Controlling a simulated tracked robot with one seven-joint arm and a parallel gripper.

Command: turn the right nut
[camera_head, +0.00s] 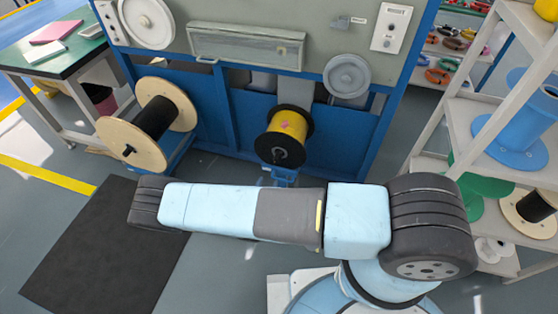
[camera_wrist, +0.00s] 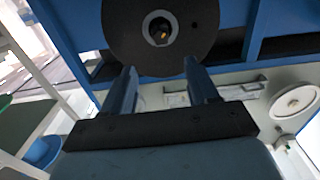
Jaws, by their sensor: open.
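The right spool (camera_head: 287,135) has black flanges and yellow windings and sits low at the front of the machine. Its dark hub, with the right nut (camera_head: 280,154), faces me. In the wrist view the black flange (camera_wrist: 125,35) fills the top middle. The nut (camera_wrist: 160,28) shows there as a pale ring around a dark centre with a brass glint. My gripper (camera_wrist: 160,66) is open, with its two fingers apart and nothing seen between them. The fingertips point at the lower part of the flange, below the nut in the picture. Contact cannot be told. The gripper is not seen in the head view.
A wooden-flanged spool (camera_head: 174,110) with black windings stands left. The blue and grey machine (camera_head: 225,115) spans the back. A shelf rack (camera_head: 470,115) with spools stands right. A green-topped table (camera_head: 60,55) is far left. A dark mat (camera_head: 105,250) lies on open floor.

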